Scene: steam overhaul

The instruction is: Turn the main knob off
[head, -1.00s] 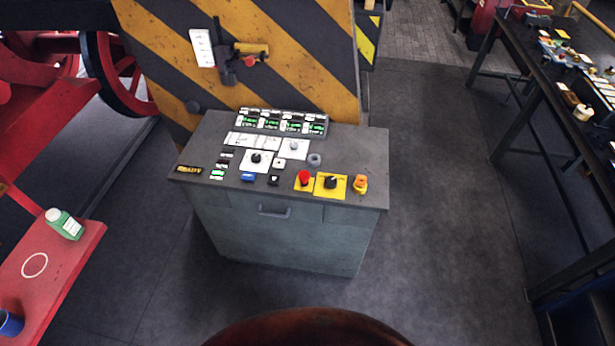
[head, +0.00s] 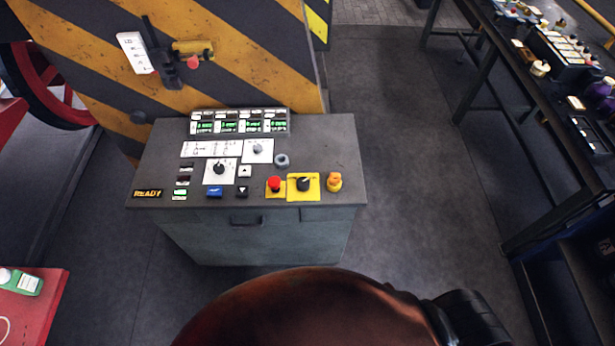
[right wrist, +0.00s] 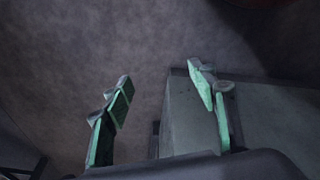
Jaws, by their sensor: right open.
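A grey control console (head: 335,140) stands ahead of me. On its top near the front right is a black knob (head: 303,184) on a yellow plate, with its pointer mark tilted toward the upper right. A second black knob (head: 219,168) sits on a white plate, and a grey knob (head: 258,148) on another white plate. I cannot read which is labelled main. My right gripper (right wrist: 162,82) shows in the right wrist view, open and empty, with a grey cabinet-like surface beyond it. It is apart from the knobs. My left gripper is not in view.
A red mushroom button (head: 274,184) and an orange control (head: 334,181) flank the yellow-plate knob. A striped barrier (head: 255,60) rises behind the console. A dark bench (head: 480,75) stands at right, a red table (head: 45,310) at lower left. Floor between console and bench is clear.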

